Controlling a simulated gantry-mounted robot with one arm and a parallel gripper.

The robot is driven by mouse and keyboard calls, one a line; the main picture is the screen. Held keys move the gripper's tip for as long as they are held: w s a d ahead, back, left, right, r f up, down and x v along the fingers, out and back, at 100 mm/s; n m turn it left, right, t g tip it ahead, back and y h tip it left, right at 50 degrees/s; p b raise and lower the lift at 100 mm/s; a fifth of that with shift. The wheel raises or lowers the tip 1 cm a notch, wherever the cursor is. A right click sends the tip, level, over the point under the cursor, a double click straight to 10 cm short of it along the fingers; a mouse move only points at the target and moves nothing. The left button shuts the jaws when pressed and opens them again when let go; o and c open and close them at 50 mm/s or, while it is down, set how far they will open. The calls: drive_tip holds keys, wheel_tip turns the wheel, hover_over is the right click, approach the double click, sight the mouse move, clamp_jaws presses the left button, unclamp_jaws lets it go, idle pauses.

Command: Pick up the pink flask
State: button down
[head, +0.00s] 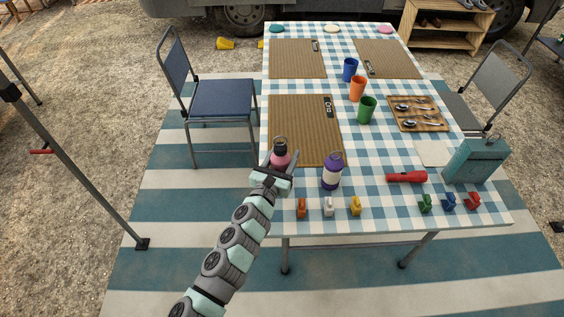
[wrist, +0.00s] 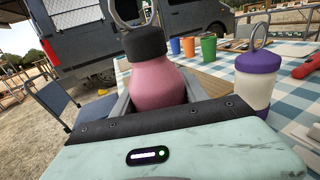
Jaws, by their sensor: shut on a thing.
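The pink flask (head: 280,157) has a dark cap with a ring and stands upright at the near left of the checked table. It also shows in the wrist view (wrist: 158,82), close in front of my gripper. My gripper (head: 279,166) is shut on the flask, with a finger at each side of its body. The flask's lower part is hidden by my gripper, so I cannot tell whether its base touches the table.
A white flask with a purple cap (head: 331,172) stands just right of the pink one. Coloured clips, including a yellow one (head: 355,206), line the near edge. A red torch (head: 406,177) and teal box (head: 475,162) are further right. A blue chair (head: 220,98) stands left.

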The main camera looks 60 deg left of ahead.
wheel_tip(320, 180, up, 20)
drive_tip(key=p, duration=1.1)
